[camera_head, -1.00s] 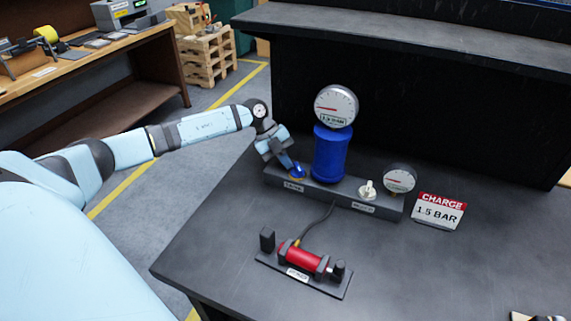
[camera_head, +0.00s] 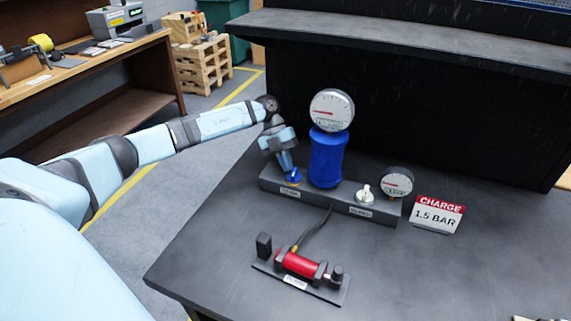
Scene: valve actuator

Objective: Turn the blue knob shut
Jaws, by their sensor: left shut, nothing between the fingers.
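The blue knob (camera_head: 293,177) sits at the left end of the dark manifold block (camera_head: 330,201), behind a small label. My left gripper (camera_head: 288,167) points down just above the knob, its fingers shut and empty. The fingertips are at or just over the knob's top; I cannot tell whether they touch it. A blue cylinder (camera_head: 326,158) with a large round gauge (camera_head: 331,110) on top stands right of the knob. A white knob (camera_head: 365,193) and a smaller gauge (camera_head: 397,182) are at the block's right end. My right gripper is not in view.
A "CHARGE 1.5 BAR" sign (camera_head: 437,214) stands at right. A shelf (camera_head: 400,45) rises behind.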

